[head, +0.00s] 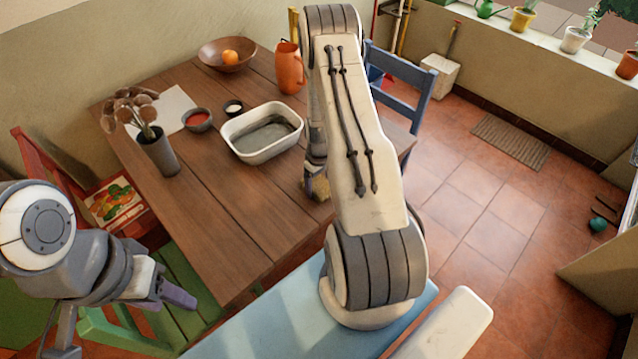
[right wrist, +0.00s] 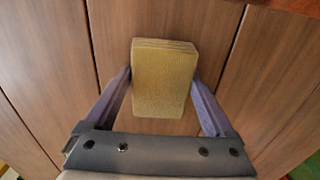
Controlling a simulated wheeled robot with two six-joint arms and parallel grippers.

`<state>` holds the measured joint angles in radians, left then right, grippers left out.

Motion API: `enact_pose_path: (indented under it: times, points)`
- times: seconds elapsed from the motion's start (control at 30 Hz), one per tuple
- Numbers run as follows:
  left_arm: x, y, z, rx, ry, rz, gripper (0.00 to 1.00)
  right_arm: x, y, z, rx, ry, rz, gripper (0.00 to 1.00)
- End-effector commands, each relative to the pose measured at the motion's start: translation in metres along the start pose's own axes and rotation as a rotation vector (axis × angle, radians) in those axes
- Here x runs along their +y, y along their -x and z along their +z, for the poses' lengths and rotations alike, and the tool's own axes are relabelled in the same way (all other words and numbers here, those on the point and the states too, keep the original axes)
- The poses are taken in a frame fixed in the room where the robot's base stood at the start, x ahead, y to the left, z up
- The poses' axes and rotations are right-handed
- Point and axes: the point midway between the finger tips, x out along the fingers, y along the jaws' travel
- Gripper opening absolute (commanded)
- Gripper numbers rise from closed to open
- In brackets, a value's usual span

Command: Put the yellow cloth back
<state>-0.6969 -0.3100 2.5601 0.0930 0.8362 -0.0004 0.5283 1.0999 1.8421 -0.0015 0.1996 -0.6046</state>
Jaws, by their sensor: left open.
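The yellow cloth (right wrist: 165,78) is a folded, block-like pad in the right wrist view. My right gripper (right wrist: 162,76) has one finger against each side of it. In the head view the cloth (head: 319,188) shows at the tips of my right gripper, over the wooden table, partly hidden by my right arm. I cannot tell whether it touches the tabletop. My left gripper (head: 165,288) is open and empty at lower left, over a green chair and away from the table top.
The wooden table (head: 215,225) carries a white basin (head: 262,132), an orange jug (head: 290,68), a wooden bowl (head: 227,54), a small bowl (head: 198,120) and a dark vase (head: 158,152). A blue chair (head: 415,85) stands right. The near tabletop is clear.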

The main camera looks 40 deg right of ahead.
Motion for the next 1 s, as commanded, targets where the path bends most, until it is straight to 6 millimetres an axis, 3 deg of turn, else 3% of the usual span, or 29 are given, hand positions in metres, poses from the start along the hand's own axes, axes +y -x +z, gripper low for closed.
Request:
enact_pose_path:
  times: [0.27,0.43,0.8,1.0]
  points:
    - [0.000,0.001,0.000,0.000,0.000,0.000,0.50,0.000,0.001,0.000,0.000,0.000,0.000,1.00]
    - [0.000,0.000,0.000,0.000,0.000,0.000,0.50,0.001,0.013,-0.002,0.004,0.000,0.003,1.00]
    - [-0.001,-0.015,0.001,0.000,0.000,0.000,0.50,0.001,0.086,-0.001,0.005,0.000,0.004,1.00]
    - [-0.001,-0.019,0.001,0.000,0.000,0.000,0.50,0.000,0.114,-0.001,0.003,0.000,0.002,1.00]
